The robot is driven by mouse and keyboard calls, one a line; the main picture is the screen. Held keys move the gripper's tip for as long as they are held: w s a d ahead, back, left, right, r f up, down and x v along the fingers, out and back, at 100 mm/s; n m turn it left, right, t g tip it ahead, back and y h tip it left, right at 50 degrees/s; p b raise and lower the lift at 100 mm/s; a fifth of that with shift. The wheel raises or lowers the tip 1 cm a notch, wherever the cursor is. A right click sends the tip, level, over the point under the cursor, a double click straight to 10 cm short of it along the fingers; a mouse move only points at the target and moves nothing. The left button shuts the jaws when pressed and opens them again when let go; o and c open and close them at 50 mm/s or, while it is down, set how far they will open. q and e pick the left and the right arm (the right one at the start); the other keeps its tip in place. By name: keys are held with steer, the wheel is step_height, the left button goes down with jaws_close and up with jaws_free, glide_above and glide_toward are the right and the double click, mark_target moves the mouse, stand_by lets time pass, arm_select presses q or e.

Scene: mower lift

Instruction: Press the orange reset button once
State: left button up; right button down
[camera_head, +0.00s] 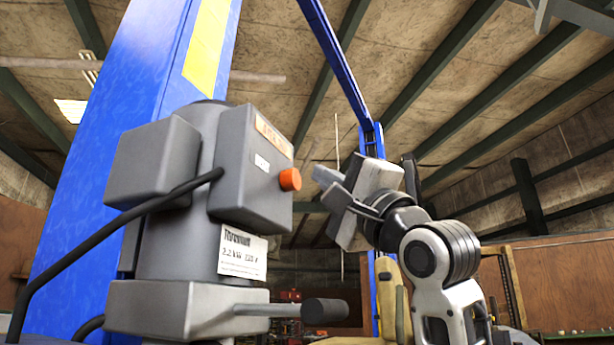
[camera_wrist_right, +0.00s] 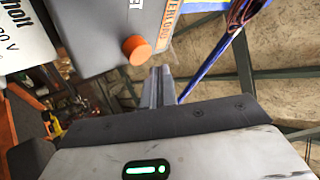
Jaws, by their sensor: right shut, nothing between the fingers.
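The orange reset button (camera_head: 290,179) is a round knob on the right face of a grey control box (camera_head: 252,200). It stands out from the face. My right gripper (camera_head: 318,182) is shut and empty, with its fingertips just right of the button and a small gap showing in the head view. In the right wrist view the button (camera_wrist_right: 136,50) is left of and beyond the shut fingertips (camera_wrist_right: 162,72), and does not appear touched. My left gripper is in neither view.
The box sits on a grey motor housing (camera_head: 180,240) beside a blue lift post (camera_head: 110,120). A black cable (camera_head: 110,222) runs left from the box. A lever with a dark handle (camera_head: 325,311) juts right below. The space right of the box holds my right arm.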

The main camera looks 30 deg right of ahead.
steer(key=shift+w+a, duration=0.45)
stand_by(0.6)
steer(key=shift+s+d, duration=0.1)
stand_by(0.3)
steer(key=shift+s+d, duration=0.55)
steer(key=shift+s, duration=0.1)
steer(key=s+d+b, duration=0.1)
steer(key=s+d, duration=0.2)
steer(key=s, duration=0.1)
steer(key=shift+d, duration=0.15)
steer(key=shift+w, duration=0.15)
stand_by(0.9)
